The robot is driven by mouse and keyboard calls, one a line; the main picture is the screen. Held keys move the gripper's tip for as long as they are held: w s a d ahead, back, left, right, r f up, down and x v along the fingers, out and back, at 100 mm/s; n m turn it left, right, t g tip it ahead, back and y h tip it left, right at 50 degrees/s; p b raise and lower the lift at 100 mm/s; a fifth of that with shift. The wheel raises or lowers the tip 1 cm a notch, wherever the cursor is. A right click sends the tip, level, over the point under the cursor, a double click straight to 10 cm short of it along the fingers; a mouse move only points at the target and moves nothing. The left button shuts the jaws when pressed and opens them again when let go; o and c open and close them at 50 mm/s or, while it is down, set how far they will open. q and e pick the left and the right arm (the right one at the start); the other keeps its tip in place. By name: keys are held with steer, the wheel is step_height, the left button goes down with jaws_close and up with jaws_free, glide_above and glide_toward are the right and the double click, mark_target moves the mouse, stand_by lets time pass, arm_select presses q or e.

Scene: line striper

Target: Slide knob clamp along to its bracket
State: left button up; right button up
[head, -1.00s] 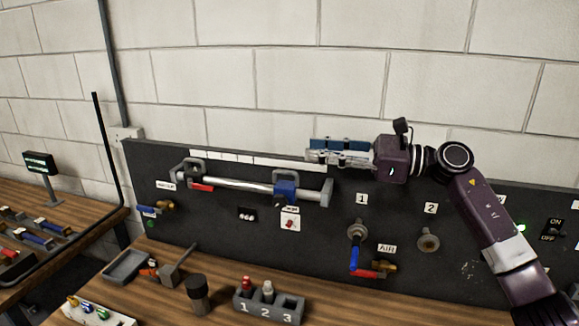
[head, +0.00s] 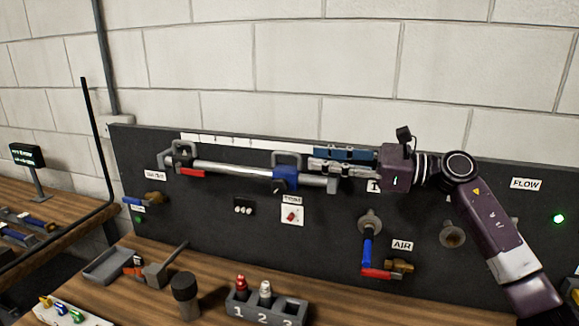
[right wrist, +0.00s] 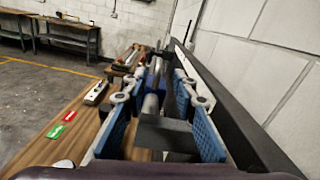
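The blue knob clamp (head: 285,179), with a grey loop handle above it, sits on a silver rail (head: 235,172) near the rail's right end. A bracket (head: 181,155) with a red piece beside it holds the left end. The right-end bracket (head: 333,185) is partly hidden behind my gripper. My right gripper (head: 312,160) is open, just right of and slightly above the clamp, pointing left along the rail. In the right wrist view, its blue-padded fingers (right wrist: 155,92) are spread, with the rail between them and the clamp (right wrist: 154,76) beyond. My left gripper is not in view.
A dark panel (head: 330,235) carries the rail, a white scale strip (head: 250,144), valves and an AIR label (head: 402,245). Below, the wooden bench (head: 215,263) holds a numbered block (head: 262,309), a dark cylinder (head: 185,293) and a grey tray (head: 107,266).

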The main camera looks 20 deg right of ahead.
mark_target(289, 154)
steer(key=shift+w+a+r+p, duration=0.1)
steer(key=shift+w+a+p, duration=0.1)
steer(key=shift+a+p, duration=0.1)
steer(key=p+x, duration=0.3)
steer(key=x, duration=0.3)
steer(key=shift+a+r, duration=0.1)
steer(key=shift+w+a, duration=0.3)
steer(key=shift+c, duration=0.2)
jaws_close()
